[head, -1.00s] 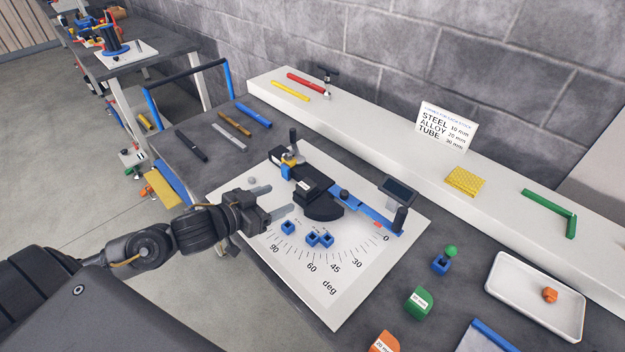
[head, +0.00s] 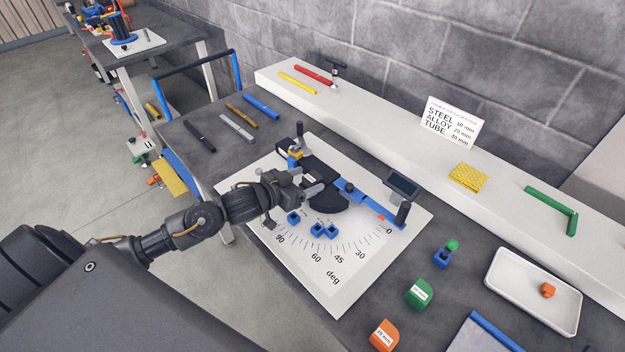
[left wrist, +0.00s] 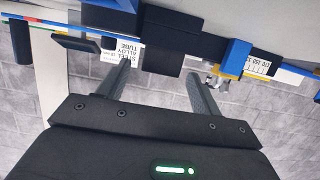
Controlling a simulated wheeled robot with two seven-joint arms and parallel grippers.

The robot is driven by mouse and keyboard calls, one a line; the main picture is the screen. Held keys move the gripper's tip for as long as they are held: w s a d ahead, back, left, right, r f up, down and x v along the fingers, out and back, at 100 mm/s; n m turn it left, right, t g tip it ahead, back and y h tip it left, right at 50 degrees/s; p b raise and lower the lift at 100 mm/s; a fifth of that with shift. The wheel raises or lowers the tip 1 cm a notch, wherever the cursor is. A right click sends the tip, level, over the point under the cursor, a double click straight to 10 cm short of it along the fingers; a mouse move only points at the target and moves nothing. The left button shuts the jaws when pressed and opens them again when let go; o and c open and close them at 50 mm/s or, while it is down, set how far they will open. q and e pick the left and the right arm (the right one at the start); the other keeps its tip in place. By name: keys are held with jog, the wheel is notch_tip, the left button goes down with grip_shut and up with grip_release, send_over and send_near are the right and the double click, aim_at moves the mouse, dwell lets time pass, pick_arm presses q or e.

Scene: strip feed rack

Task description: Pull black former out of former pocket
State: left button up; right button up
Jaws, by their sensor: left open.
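The black former (head: 309,179) with a small white label sits in the bending fixture on the white angle plate (head: 345,285), partly hidden by my left gripper. My left gripper (head: 314,182) is open, with its fingertips close to the former in the head view. In the left wrist view the open fingers (left wrist: 160,70) point toward a black block (left wrist: 162,42), probably the former, which lies between their lines. I cannot tell whether they touch it. The pocket's inside is hidden. My right gripper is not in view.
Small blue blocks (head: 318,229) lie on the plate in front. A green former (head: 419,293), an orange former (head: 383,335) and a white tray (head: 520,300) stand to the right.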

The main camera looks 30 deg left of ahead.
pick_arm(q)
jog(key=shift+x, duration=0.85)
jog(key=shift+c, duration=0.3)
jog(key=c, duration=1.1)
jog(key=shift+r, duration=0.1)
jog(key=shift+c, duration=0.2)
